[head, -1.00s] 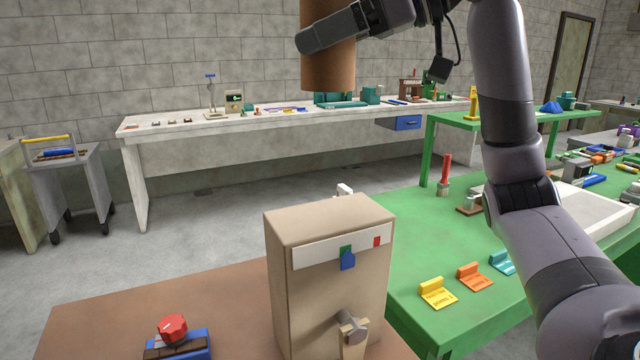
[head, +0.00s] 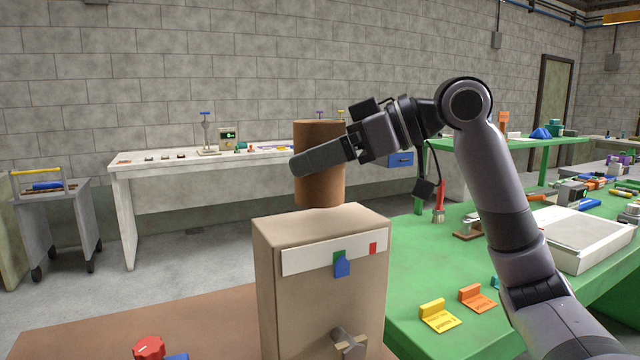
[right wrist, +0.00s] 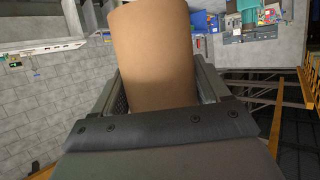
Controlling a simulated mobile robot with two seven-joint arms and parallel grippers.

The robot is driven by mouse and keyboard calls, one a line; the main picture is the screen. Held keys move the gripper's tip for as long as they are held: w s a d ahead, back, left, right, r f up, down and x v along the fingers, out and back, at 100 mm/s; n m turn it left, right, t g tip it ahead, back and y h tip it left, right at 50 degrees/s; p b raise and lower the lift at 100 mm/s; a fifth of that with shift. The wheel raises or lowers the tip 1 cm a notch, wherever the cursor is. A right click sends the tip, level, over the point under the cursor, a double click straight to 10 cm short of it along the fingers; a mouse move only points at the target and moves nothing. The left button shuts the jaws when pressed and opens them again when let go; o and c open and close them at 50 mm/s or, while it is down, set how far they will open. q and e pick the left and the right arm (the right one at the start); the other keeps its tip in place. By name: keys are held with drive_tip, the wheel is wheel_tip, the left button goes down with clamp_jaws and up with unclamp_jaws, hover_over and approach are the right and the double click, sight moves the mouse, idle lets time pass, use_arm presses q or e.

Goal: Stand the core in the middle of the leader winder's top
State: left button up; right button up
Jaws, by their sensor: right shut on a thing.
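The core is an upright brown cylinder (head: 319,195), held by my right gripper (head: 322,160) over the leader winder. One finger crosses its front and the other is hidden behind it. In the right wrist view the core (right wrist: 150,55) sits between the two fingers. The leader winder is a tan box (head: 325,300) with a flat top (head: 350,222), a white strip, a blue tab and a crank on its front. The core's lower end shows at the back edge of that top; I cannot tell whether it touches. My left gripper is out of view.
The winder stands on a brown surface (head: 200,318) with a red knob (head: 149,347) at front left. A green table (head: 420,262) with yellow and orange pieces (head: 438,314) lies to the right. A white bench (head: 150,175) runs along the back wall.

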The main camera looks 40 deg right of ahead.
drive_tip(key=shift+f+b, duration=0.35)
drive_tip(key=shift+f, duration=0.95)
drive_tip(key=shift+f, duration=0.15)
drive_tip(key=o, duration=1.1)
drive_tip(key=b+v, duration=0.1)
drive_tip(key=v, duration=1.1)
drive_tip(key=shift+b, duration=0.35)
